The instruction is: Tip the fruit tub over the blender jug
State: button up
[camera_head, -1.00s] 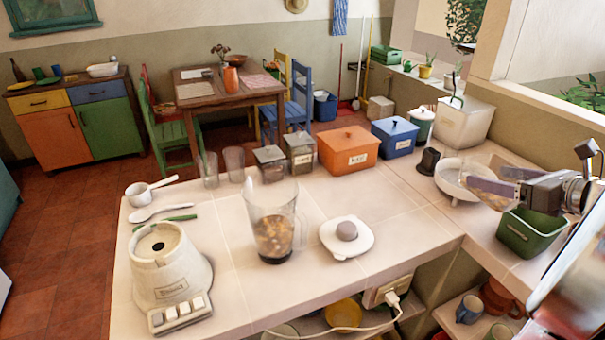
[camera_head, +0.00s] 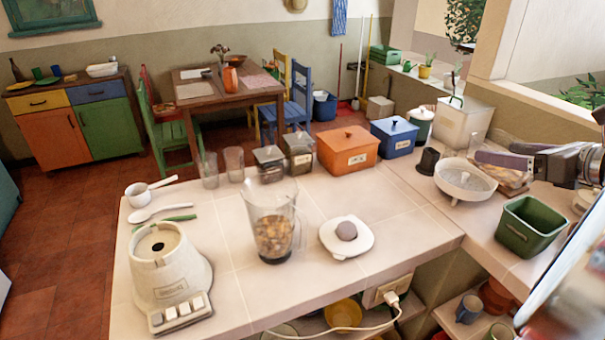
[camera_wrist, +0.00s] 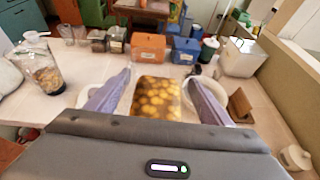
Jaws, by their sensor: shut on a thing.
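The clear fruit tub (camera_head: 513,181), with yellow-brown pieces showing in it, is between the fingers of my gripper (camera_head: 500,161) at the right of the head view. In the wrist view the tub (camera_wrist: 156,98) sits between both fingers of my gripper (camera_wrist: 157,92), which is shut on it. The clear blender jug (camera_head: 273,212) stands upright on the counter, well to the left of the tub, with chunky yellow-brown contents in its lower part. The jug also shows at the left of the wrist view (camera_wrist: 45,72). How high the tub is above the counter is hard to tell.
A white dish (camera_head: 465,188) and a green bin (camera_head: 530,228) are close to my gripper. The jug's white lid (camera_head: 346,238) and the blender base (camera_head: 170,265) flank the jug. An orange box (camera_head: 348,150) and a blue box (camera_head: 395,136) stand behind.

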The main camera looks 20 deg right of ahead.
aim_at(270, 200)
jog(key=k, duration=1)
